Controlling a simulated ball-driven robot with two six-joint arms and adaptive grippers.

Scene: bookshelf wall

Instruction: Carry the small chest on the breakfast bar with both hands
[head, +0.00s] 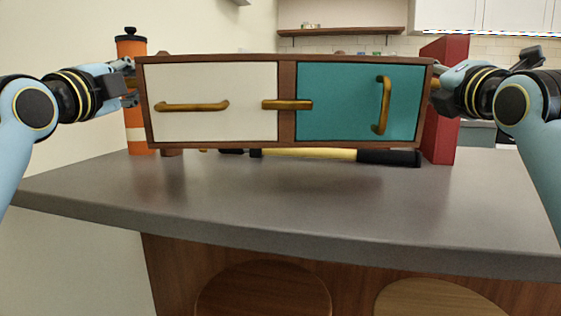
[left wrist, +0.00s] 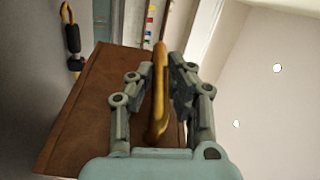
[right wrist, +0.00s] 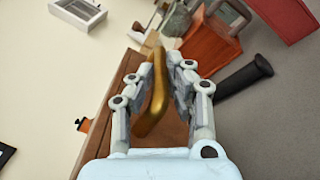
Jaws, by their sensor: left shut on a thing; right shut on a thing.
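The small chest (head: 287,100) has a brown wooden frame, a white front on the left and a teal front on the right, with brass handles. In the head view it is held level above the breakfast bar (head: 300,200). My left gripper (head: 132,84) is at its left end; in the left wrist view its fingers (left wrist: 160,95) are shut on a brass side handle (left wrist: 158,90). My right gripper (head: 436,84) is at the right end; in the right wrist view its fingers (right wrist: 160,95) are shut on the other side handle (right wrist: 155,95). The chest hides the fingertips in the head view.
Behind the chest stand an orange canister (head: 132,48) with a black lid at left and a dark red upright block (head: 443,130) at right. A hammer-like tool with a black grip (head: 390,158) lies on the bar. The bar's front is clear. Two round stool seats (head: 262,290) are below.

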